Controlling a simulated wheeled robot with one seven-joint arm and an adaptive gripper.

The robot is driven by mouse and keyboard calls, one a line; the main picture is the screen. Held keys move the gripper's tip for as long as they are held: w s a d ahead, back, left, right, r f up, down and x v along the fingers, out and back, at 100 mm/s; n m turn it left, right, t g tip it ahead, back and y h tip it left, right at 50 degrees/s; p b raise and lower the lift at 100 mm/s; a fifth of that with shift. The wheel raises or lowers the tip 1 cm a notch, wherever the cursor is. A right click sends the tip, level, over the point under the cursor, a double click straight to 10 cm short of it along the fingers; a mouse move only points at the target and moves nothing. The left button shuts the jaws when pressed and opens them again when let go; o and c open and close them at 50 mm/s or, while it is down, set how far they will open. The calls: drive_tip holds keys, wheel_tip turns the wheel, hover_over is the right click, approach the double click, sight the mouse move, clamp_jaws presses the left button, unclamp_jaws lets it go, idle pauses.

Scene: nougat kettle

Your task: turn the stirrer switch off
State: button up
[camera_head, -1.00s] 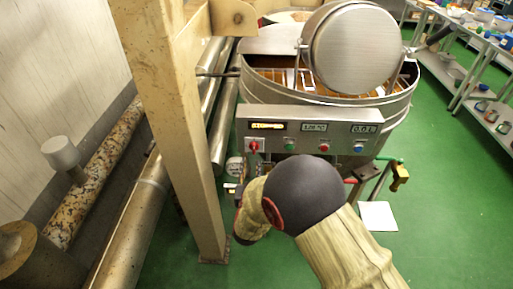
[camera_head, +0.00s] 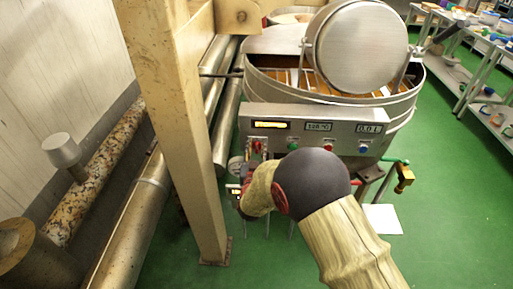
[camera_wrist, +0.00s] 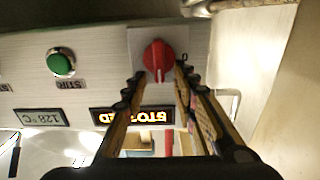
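The red rotary switch (camera_wrist: 158,58) sits on a pale square plate on the control panel (camera_head: 335,132), and its pointer ridge runs vertically in the wrist view. My gripper (camera_wrist: 160,74) is open, with one finger at each side of the switch's lower part; whether they touch it is unclear. In the head view my gripper (camera_head: 256,150) is at the panel's left end and largely hides the switch. A lit amber display (camera_wrist: 131,116) shows upside down in the wrist view, partly covered by a finger, and seems to read "STOPPED".
A green button (camera_wrist: 61,64) labelled STIR is beside the switch, and a temperature display (camera_wrist: 42,117) is near it. Red (camera_head: 329,147) and blue (camera_head: 363,149) buttons are farther right. A beige post (camera_head: 187,130) stands close left of my gripper. The kettle (camera_head: 400,100) is behind the panel.

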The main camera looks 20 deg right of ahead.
drive_tip(key=shift+c, duration=0.4)
clamp_jaws()
idle(0.4)
drive_tip(key=n, duration=0.1)
drive_tip(key=n+p, duration=0.1)
drive_tip(key=n, duration=0.1)
drive_tip(key=shift+w+a+n, duration=0.1)
drive_tip(key=shift+a+n, duration=0.2)
drive_tip(key=shift+a, duration=0.1)
drive_tip(key=shift+w+a+f+n+p, duration=0.1)
drive_tip(key=shift+a+f+n+p, duration=0.25)
drive_tip(key=shift+n+p, duration=1.35)
drive_tip(key=shift+w+a+f+n+p, duration=0.1)
drive_tip(key=shift+a+f+n+p, duration=0.25)
drive_tip(key=shift+n, duration=2.75)
drive_tip(key=shift+w+a+f+n+p, duration=0.1)
drive_tip(key=shift+f+n+p, duration=0.6)
drive_tip(key=shift+n, duration=1.7)
drive_tip(key=shift+r, duration=0.15)
